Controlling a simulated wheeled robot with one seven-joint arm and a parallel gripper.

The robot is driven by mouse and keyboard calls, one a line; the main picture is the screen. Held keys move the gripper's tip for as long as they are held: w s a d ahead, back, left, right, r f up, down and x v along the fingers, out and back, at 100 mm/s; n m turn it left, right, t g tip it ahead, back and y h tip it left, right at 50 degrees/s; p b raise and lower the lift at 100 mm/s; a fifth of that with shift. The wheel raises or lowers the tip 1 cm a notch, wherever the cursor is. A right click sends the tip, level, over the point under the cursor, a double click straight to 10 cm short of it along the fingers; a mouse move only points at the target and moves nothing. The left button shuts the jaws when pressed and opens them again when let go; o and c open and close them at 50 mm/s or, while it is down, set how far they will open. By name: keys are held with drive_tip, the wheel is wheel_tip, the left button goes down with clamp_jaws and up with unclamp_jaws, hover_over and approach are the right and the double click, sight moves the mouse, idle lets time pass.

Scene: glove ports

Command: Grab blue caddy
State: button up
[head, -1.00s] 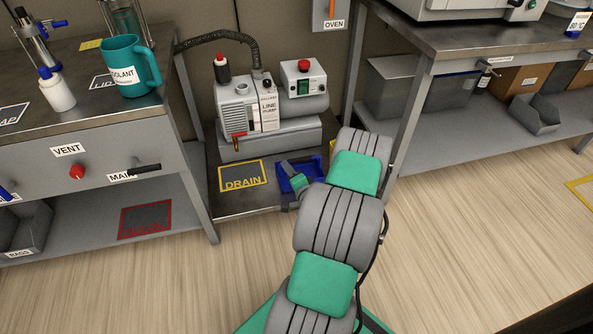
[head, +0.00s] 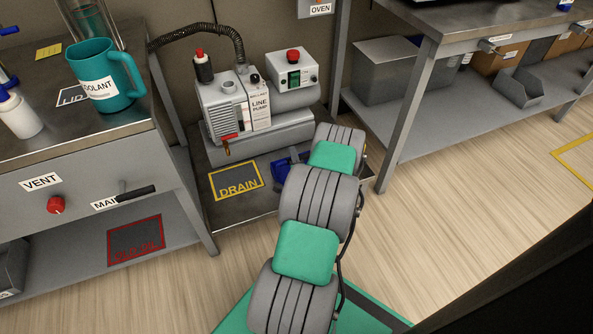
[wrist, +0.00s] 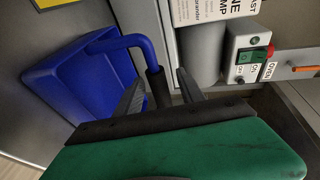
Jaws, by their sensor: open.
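The blue caddy (wrist: 90,85) shows in the wrist view on the left, with a blue arched handle (wrist: 140,42) that ends in a dark grip (wrist: 156,86). My gripper (wrist: 161,77) is open, with one finger on each side of the dark grip. I cannot tell whether either finger touches it. In the head view a small part of the caddy (head: 283,171) shows on the low shelf beside the pump, mostly hidden by my arm. My gripper is hidden behind my arm there.
The line pump (head: 238,112) and its switch box (head: 293,76) stand right behind the caddy. The DRAIN mat (head: 237,182) lies on the shelf to its left. Table legs stand on both sides of this low shelf. A teal COOLANT jug (head: 105,78) stands on the left bench.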

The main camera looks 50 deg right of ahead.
drive_tip(key=x, duration=0.2)
drive_tip(key=shift+w+d+f, duration=0.1)
drive_tip(key=shift+w+d, duration=0.15)
drive_tip(key=shift+c, duration=0.4)
clamp_jaws()
idle(0.8)
